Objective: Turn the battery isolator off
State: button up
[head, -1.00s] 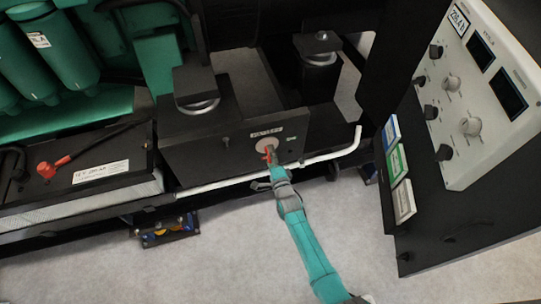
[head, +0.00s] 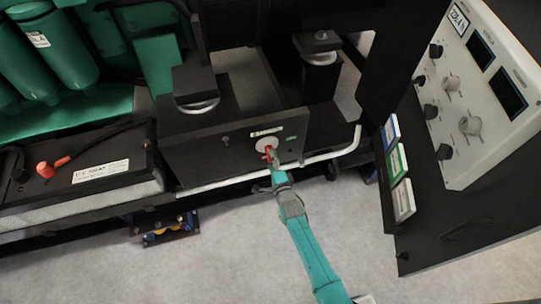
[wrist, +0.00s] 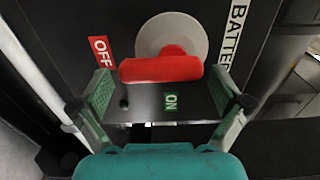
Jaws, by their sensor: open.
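The battery isolator has a red handle (wrist: 160,69) in front of a pale round disc (wrist: 172,38) on a black panel. In the wrist view the handle lies crosswise, with a red OFF label (wrist: 101,48) up to its left and a green ON label (wrist: 171,102) below it. My gripper (wrist: 159,92) is open, one green-padded finger near each end of the handle. I cannot tell whether either pad touches it. In the head view my gripper (head: 271,158) is at the isolator disc (head: 268,144) and partly hides the handle.
A white pipe (head: 225,181) runs along the panel's lower edge. A battery (head: 105,165) with a red terminal cap is at left. A control panel (head: 475,85) with knobs stands at right. The floor (head: 230,250) in front is clear.

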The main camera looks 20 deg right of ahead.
jog(key=s, duration=1)
dwell(0.3)
